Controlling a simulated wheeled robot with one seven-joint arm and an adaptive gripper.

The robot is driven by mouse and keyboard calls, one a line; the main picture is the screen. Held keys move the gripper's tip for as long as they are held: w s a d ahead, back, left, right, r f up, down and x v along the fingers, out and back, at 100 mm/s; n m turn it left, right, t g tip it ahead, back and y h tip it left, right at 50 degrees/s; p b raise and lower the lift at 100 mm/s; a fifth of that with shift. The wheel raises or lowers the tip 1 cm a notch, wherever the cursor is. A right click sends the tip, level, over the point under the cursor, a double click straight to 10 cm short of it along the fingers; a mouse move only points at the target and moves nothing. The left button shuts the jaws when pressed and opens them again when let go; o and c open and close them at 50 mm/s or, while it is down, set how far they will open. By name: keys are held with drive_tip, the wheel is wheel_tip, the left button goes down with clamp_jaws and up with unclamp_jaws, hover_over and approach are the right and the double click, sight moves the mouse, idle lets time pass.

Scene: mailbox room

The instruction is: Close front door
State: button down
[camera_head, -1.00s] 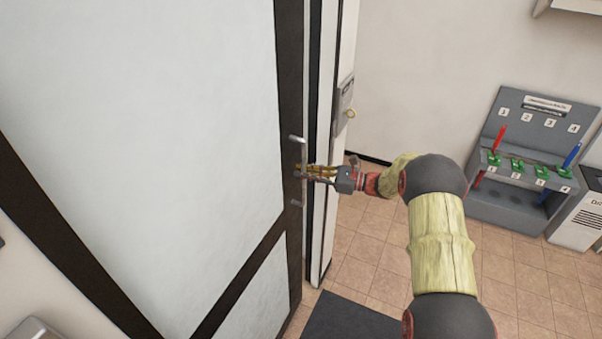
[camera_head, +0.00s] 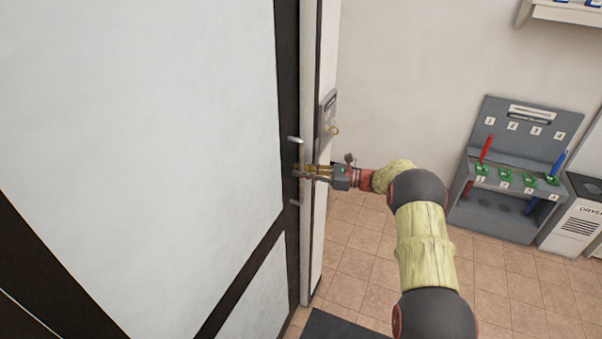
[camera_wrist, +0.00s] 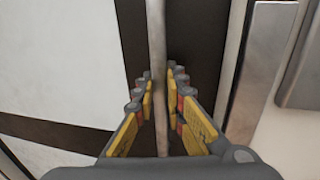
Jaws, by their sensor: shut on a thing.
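The front door (camera_head: 150,120) fills the left of the head view, white panels in a dark frame. Its dark edge lies close beside the white door post (camera_head: 312,230); whether it is fully closed I cannot tell. The metal bar handle (camera_head: 294,140) stands upright on the door's dark edge strip. My gripper (camera_head: 302,171) is at the handle's middle. In the wrist view the handle bar (camera_wrist: 157,60) runs between the yellow fingers of my gripper (camera_wrist: 163,88), which are shut on it. The fingers hide part of the handle in the head view.
A grey lock plate (camera_head: 327,112) with a brass-coloured ring (camera_head: 334,130) is on the post. A grey numbered rack (camera_head: 510,165) with red and blue sticks stands at the right, beside a white bin-like unit (camera_head: 578,215). A dark mat (camera_head: 345,326) lies on the tiled floor.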

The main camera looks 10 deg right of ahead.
drive_tip(key=c, duration=2)
unclamp_jaws()
drive_tip(key=shift+w+d, duration=0.25)
drive_tip(key=shift+w, duration=0.05)
drive_tip(key=shift+c, duration=0.2)
drive_tip(key=shift+o, duration=1)
drive_tip(key=shift+s, duration=0.1)
drive_tip(key=v, duration=1.2)
drive_tip(key=shift+s+a, duration=0.1)
